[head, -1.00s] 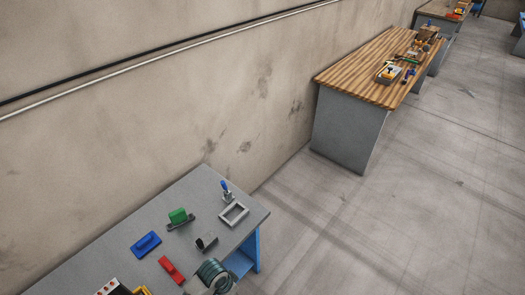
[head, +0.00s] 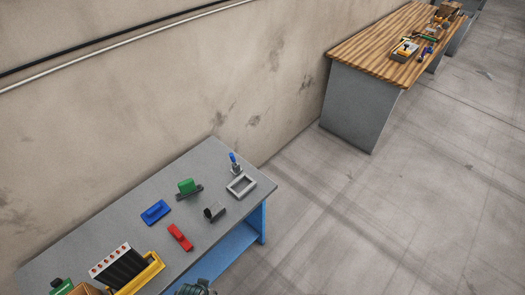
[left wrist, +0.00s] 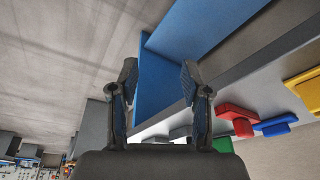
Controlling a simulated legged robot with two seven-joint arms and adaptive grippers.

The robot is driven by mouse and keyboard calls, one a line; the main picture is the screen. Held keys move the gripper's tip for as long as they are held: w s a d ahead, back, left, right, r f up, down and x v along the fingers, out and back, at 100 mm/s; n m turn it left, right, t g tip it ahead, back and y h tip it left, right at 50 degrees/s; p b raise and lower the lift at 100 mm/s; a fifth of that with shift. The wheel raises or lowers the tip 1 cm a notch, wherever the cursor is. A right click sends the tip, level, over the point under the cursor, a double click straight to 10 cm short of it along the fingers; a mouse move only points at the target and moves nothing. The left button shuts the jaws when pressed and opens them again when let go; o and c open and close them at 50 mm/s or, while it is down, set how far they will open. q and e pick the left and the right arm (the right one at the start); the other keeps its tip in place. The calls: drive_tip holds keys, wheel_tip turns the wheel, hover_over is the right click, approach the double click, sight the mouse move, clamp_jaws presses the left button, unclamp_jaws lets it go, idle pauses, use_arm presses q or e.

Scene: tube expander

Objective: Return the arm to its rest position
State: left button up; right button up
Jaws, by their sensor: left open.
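My left gripper (left wrist: 158,85) shows in the left wrist view with its two fingers spread apart and nothing between them. Past the fingers is the blue frame of the grey workbench, seen upside down. In the head view a small dark piece of my arm or gripper (head: 195,288) shows at the bottom edge, in front of the grey workbench (head: 215,165). Its fingers cannot be made out there. My right gripper is in neither view.
On the grey bench are a blue block (head: 155,212), a red block (head: 180,237), a green piece (head: 187,186), a grey square frame (head: 241,186) and a yellow-edged rack (head: 140,275). A wood-topped table (head: 370,45) stands farther back. The floor between is clear.

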use_arm(q)
drive_tip(key=s+f+g, duration=0.1)
drive_tip(key=s+f, duration=0.2)
drive_tip(key=f, duration=0.9)
drive_tip(key=s+f, duration=0.4)
drive_tip(key=f, duration=0.8)
drive_tip(key=s+a+f+g, duration=0.1)
drive_tip(key=s+a+f, duration=0.2)
drive_tip(key=s+f, duration=0.8)
drive_tip(key=s, duration=0.2)
drive_tip(key=shift+s+a, duration=0.15)
drive_tip(key=shift+s, duration=0.15)
